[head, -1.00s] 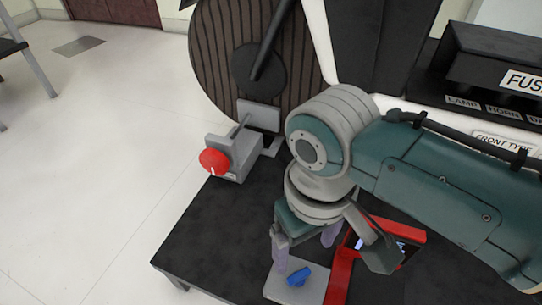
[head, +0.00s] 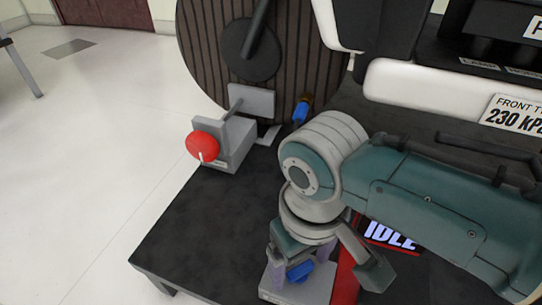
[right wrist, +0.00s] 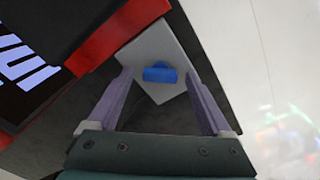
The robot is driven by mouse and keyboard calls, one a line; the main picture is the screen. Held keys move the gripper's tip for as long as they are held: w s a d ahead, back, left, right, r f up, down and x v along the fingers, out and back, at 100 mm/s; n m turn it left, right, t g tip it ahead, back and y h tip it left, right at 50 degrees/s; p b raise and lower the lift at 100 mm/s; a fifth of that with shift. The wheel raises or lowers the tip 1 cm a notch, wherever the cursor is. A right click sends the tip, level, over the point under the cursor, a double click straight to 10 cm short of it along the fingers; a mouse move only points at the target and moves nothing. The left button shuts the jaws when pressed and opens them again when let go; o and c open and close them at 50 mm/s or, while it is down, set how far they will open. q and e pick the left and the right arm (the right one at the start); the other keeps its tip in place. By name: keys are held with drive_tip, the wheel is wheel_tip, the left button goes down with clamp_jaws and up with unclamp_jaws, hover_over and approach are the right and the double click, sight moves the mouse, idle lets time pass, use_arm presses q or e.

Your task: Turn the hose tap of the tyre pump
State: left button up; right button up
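The hose tap is a small blue handle (head: 300,271) on a light grey plate (head: 282,289) beside the red-framed tyre pump (head: 347,274). The pump's display (head: 390,235) reads "IDLE". My right gripper (head: 299,262) is over the tap, pointing down, and partly hides it. In the right wrist view the gripper (right wrist: 158,75) is open, and the blue tap (right wrist: 160,73) shows between its two fingers, with a gap on each side. I cannot tell whether the fingertips reach down to the tap's height. My left gripper is out of view.
A grey block with a red knob (head: 202,143) stands on the dark bench (head: 190,215), before a large brown ribbed disc (head: 205,60). A small blue and orange piece (head: 301,110) is behind my wrist. Open floor (head: 80,150) lies to the left.

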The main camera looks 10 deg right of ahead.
clamp_jaws()
drive_tip(key=shift+r+n+p, duration=0.1)
drive_tip(key=shift+n+p, duration=0.5)
drive_tip(key=shift+p, duration=0.1)
drive_tip(key=shift+n+p, duration=0.75)
drive_tip(key=shift+n, duration=0.35)
drive_tip(key=shift+n+p, duration=0.4)
drive_tip(key=shift+n, duration=1.8)
drive_tip(key=shift+o, duration=0.3)
unclamp_jaws()
